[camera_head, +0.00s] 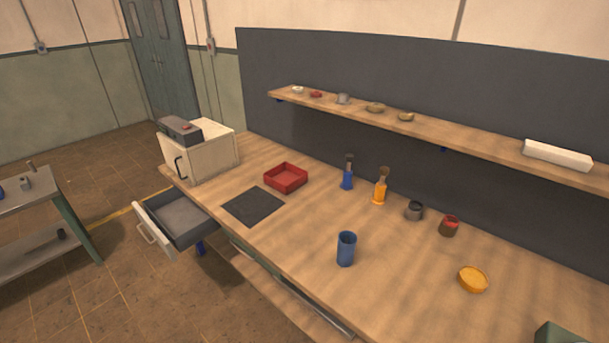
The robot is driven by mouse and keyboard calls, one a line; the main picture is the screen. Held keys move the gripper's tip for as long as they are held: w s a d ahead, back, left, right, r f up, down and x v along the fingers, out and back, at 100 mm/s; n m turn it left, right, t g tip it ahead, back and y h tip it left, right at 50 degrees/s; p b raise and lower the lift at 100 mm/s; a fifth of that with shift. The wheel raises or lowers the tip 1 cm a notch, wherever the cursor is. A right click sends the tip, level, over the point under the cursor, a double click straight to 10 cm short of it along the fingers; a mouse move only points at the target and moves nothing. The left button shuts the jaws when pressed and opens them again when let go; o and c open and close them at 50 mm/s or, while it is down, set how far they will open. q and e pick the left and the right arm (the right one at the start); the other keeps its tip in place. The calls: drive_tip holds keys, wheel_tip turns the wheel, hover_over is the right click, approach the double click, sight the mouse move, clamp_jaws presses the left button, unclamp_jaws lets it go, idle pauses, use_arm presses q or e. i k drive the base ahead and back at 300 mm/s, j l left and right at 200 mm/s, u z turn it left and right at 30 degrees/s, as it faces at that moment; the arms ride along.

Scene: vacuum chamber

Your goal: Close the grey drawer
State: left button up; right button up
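The grey drawer (183,213) is pulled out from under the left end of the wooden workbench (330,205). Its dark grey inside shows and looks empty. Its pale front panel (150,226) carries a pale bar handle (146,234) and faces the lower left, over the floor. The drawer's back end is hidden beneath the bench top. Neither of my grippers is in view.
A cream box with a dark top unit (205,153) stands on the bench above the drawer. A red tray (286,178), dark mat (253,206) and blue cup (346,248) lie rightward. A side table (45,190) stands left; the floor between is clear.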

sight(173, 218)
drive_tip(key=u, duration=1.4)
drive_tip(key=i+j+z, duration=0.25)
drive_tip(key=i, duration=0.35)
drive_tip(key=i+j+z, duration=0.3)
drive_tip(key=i+j, duration=0.15)
drive_tip(key=i, duration=0.1)
